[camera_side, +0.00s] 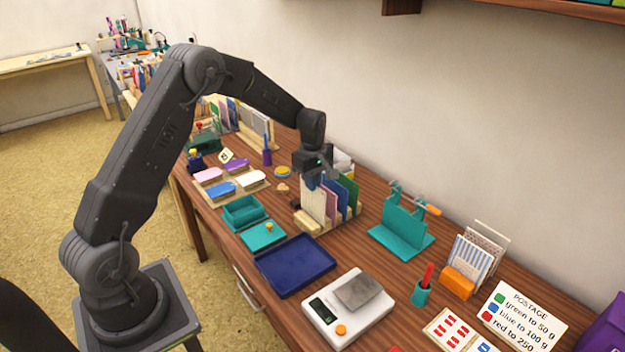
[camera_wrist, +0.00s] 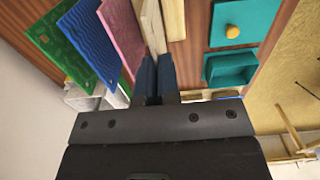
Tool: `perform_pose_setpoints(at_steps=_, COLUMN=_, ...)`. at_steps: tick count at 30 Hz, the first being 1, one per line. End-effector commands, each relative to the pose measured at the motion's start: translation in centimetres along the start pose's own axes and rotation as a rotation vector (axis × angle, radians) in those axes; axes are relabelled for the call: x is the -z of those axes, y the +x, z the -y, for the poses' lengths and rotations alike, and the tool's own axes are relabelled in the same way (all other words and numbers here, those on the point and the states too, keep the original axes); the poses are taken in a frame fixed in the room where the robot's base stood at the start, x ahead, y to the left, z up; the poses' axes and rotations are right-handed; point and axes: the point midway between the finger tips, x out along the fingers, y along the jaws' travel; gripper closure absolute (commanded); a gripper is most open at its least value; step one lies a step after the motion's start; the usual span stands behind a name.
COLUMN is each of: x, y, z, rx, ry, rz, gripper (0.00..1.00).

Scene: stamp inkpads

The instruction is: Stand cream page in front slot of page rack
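The cream page (camera_side: 313,204) is upright at the front of the wooden page rack (camera_side: 347,219). It also shows edge-on at the fingertips in the wrist view (camera_wrist: 151,24). I cannot tell whether its lower edge rests on the slot floor. My gripper (camera_side: 314,178) is above the front of the rack, pointing down, its dark fingers (camera_wrist: 157,62) close together on the page's top edge. Behind the cream page stand a pink page (camera_wrist: 122,30), a blue page (camera_wrist: 90,40) and a green page (camera_wrist: 56,50).
A teal inkpad box (camera_side: 244,212) and a teal lid with a yellow knob (camera_side: 263,236) lie left of the rack. A navy tray (camera_side: 294,265) and a white scale (camera_side: 346,312) are nearer. A teal stand (camera_side: 401,229) is to the right.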

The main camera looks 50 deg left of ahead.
Motion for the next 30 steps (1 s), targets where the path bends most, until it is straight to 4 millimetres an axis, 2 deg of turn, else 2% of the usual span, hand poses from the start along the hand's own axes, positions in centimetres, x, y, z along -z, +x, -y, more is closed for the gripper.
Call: perform_pose_setpoints(at_steps=30, x=0.0, y=2.5, z=0.0, rx=0.002, ry=0.0, rz=0.001, gripper=1.0)
